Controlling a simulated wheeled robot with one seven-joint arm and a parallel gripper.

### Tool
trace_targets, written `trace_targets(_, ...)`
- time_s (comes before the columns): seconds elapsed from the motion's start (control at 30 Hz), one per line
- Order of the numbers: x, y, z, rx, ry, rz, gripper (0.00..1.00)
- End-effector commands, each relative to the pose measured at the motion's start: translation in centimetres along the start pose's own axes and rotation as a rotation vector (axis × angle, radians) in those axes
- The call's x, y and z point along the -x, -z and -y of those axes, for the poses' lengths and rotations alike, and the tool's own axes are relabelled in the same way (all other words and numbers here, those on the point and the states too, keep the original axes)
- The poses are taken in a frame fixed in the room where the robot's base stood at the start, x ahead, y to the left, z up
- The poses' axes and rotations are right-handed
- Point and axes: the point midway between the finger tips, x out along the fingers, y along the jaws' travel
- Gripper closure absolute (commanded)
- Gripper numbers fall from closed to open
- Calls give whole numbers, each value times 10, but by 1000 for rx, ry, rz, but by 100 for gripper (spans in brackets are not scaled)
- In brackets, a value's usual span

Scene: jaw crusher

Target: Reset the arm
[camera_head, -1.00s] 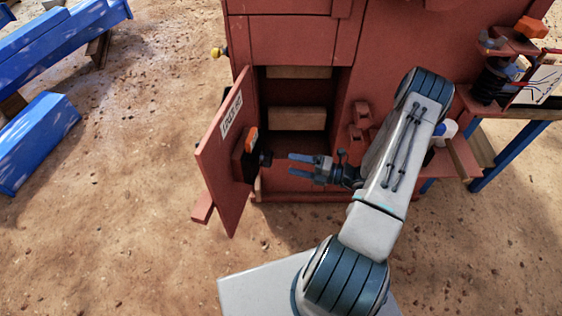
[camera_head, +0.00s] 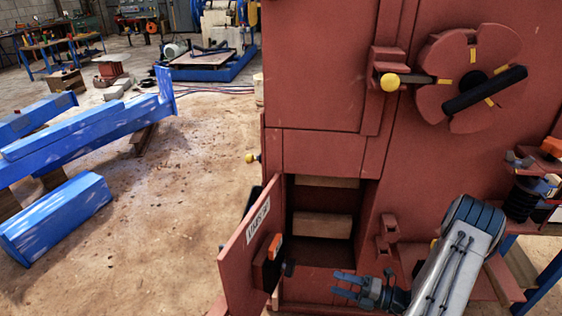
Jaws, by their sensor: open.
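My gripper (camera_head: 350,285) is at the lower middle of the head view, with its two fingers pointing left. The fingers are apart and nothing is between them. My arm comes in from the lower right. The gripper is in front of the lower opening of the red jaw crusher (camera_head: 330,85), to the right of its open red door (camera_head: 247,255). The door carries a white label and a black latch with an orange part (camera_head: 273,250). A gap shows between the fingertips and the latch. The base of my arm is out of view.
Wooden blocks (camera_head: 322,225) sit inside the opening. A wheel with a black handle (camera_head: 485,90) and a yellow-knobbed lever (camera_head: 390,82) are on the crusher's upper front. Blue beams (camera_head: 90,130) lie at left. The sandy floor (camera_head: 165,220) between beams and door is clear.

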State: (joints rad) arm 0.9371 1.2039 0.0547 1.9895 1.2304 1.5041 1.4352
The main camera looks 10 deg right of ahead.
Motion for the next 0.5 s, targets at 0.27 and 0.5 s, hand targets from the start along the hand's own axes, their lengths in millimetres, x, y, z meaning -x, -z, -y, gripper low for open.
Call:
trace_targets(0.27,-20,6,-49,222,59,-195,28)
trace_targets(0.5,-45,29,-120,619,115,-538,28)
